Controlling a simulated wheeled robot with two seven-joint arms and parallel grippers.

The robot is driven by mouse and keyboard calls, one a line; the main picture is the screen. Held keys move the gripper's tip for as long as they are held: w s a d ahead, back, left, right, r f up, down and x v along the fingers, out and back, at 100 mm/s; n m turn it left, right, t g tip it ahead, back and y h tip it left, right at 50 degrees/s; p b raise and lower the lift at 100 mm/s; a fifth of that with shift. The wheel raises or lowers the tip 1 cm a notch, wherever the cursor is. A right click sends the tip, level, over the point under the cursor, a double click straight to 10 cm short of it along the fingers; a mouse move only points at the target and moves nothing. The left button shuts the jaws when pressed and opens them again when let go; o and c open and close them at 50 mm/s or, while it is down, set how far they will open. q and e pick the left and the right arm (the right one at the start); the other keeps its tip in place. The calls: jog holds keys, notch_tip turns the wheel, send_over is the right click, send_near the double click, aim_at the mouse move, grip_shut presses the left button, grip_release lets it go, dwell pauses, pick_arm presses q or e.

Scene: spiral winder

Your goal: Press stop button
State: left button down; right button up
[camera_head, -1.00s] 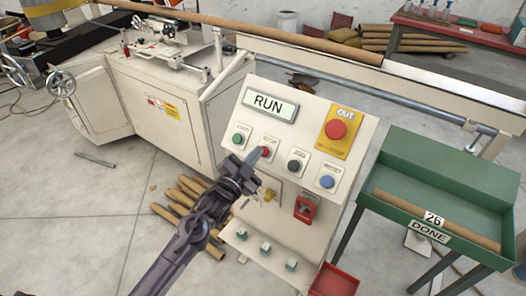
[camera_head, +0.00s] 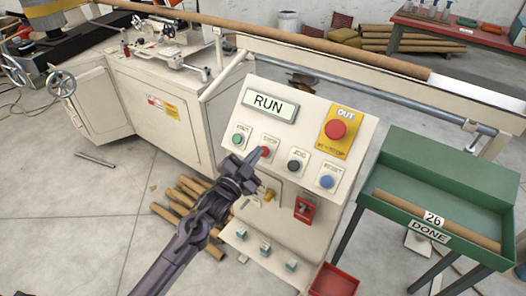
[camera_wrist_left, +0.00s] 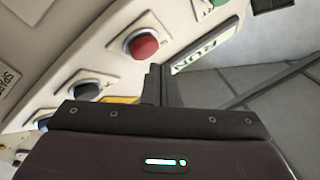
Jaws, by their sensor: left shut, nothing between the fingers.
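The stop button (camera_head: 265,151) is a red cap on the sloping cream control panel, between the green start button (camera_head: 238,140) and the black jog button (camera_head: 295,165). My left gripper (camera_head: 255,156) is shut and empty, its fingertips at the stop button's left side in the head view. In the left wrist view the red stop button (camera_wrist_left: 141,45) sits just left of the closed fingertips (camera_wrist_left: 157,68), in a dark ring. I cannot tell whether they touch. The display (camera_head: 269,104) reads RUN. My right gripper is out of view.
A large red emergency button (camera_head: 336,129) on a yellow plate and a blue reset button (camera_head: 327,181) share the panel. A long brown tube (camera_head: 300,40) lies along the rail. A green tray (camera_head: 400,165) marked DONE stands at the right.

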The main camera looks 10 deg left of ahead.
pick_arm(q)
jog(key=shift+w+f, duration=0.1)
jog(key=shift+w+d+f+b, duration=0.1)
jog(key=shift+w+f+b, duration=0.05)
jog(key=shift+w+b, duration=0.15)
jog(key=shift+w+d+f+b, duration=0.1)
jog(key=shift+w+f+b, duration=0.1)
jog(key=shift+f+b, duration=0.15)
dwell(0.8)
jog(key=shift+r, duration=0.15)
jog(key=shift+s+a+r+p, duration=0.2)
jog(key=shift+s+r+p, duration=0.35)
jog(key=shift+p, duration=0.3)
